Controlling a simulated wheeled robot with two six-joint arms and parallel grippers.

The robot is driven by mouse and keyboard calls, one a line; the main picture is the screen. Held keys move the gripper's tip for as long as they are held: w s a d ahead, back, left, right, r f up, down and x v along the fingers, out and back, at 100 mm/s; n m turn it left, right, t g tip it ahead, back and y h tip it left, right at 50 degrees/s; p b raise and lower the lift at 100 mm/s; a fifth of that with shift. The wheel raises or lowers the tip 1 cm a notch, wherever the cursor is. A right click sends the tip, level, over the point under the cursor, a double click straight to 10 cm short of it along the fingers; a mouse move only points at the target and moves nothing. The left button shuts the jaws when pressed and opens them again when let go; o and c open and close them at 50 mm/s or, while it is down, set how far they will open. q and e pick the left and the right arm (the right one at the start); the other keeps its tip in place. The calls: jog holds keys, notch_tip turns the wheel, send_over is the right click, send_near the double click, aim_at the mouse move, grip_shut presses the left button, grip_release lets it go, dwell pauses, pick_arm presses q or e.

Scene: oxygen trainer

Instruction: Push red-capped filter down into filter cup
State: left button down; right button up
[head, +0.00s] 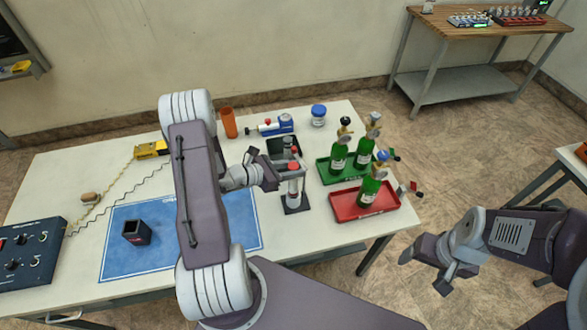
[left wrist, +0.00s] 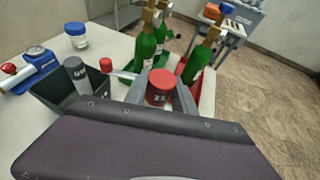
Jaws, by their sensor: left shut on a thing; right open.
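The red-capped filter (head: 293,168) is between the fingers of my left gripper (head: 292,174), which is shut on it. Its red cap (left wrist: 160,86) shows from above between the fingers in the left wrist view. The filter stands roughly upright over a dark square base (head: 297,207); a pale, clear-looking body, seemingly the filter cup (head: 292,197), shows below the fingers. I cannot tell how deep the filter sits in it. In the left wrist view my own wrist housing hides the lower part. My right gripper (head: 442,273) is open and empty, off the table's right side.
A dark bin (left wrist: 50,98) beside the gripper holds a grey-capped filter (left wrist: 76,72); a red-capped piece (left wrist: 105,65) shows near it. Green bottles stand in a green tray (head: 331,178) and a red tray (head: 345,213) to the right. A blue mat (head: 170,255) lies left.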

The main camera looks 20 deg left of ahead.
aim_at(293, 182)
pick_arm(q)
jog(key=shift+f+b, duration=3.55)
jog(key=shift+f, duration=0.1)
jog(key=c, duration=1)
grip_release()
jog(key=shift+o, duration=0.2)
jog(key=b+v, duration=0.1)
jog(key=v, duration=0.8)
